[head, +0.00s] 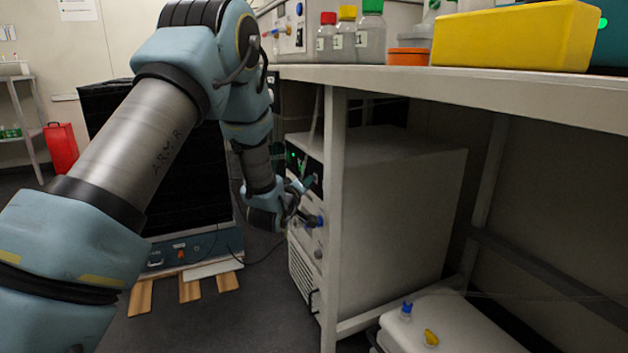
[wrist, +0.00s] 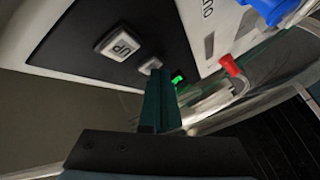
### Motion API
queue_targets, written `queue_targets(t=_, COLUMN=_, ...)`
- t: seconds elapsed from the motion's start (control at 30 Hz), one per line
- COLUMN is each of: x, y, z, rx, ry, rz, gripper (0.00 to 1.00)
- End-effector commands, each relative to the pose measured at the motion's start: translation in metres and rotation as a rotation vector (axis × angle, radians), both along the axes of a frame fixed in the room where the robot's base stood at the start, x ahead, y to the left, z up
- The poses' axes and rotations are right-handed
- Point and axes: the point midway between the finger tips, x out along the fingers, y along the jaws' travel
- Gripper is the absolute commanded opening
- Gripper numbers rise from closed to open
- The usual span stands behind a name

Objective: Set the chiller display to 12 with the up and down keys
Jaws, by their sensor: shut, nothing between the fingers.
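The chiller (head: 405,200) is a pale box under the bench, its front panel facing left. Its dark control strip shows in the head view with a small green glow (head: 293,158). In the wrist view the UP key (wrist: 118,44) is a pale square on the black panel. A second pale key (wrist: 150,65) sits beside it, its label unreadable. A sliver of the green display (wrist: 178,78) shows beyond; its number cannot be read. My gripper (wrist: 160,80) is shut and empty, its tips close to the second key. I cannot tell whether they touch it. It also shows in the head view (head: 307,184).
The bench leg (head: 335,200) stands just right of my gripper. A blue fitting (wrist: 265,10) and a red-tipped fitting (wrist: 230,66) stick out from the front. The bench top (head: 450,80) with bottles and a yellow box is above. A white container (head: 455,325) lies below.

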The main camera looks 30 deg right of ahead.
Motion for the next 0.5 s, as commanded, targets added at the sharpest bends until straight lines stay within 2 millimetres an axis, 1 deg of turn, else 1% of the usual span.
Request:
queue_targets(t=0.27, x=-0.0003, y=-0.0015, z=0.0001, rx=-0.001, ry=0.000, rz=-0.001, gripper=0.00)
queue_targets(t=0.5, x=0.0006, y=0.0065, z=0.0001, rx=-0.002, ry=0.000, rz=0.000, gripper=0.00)
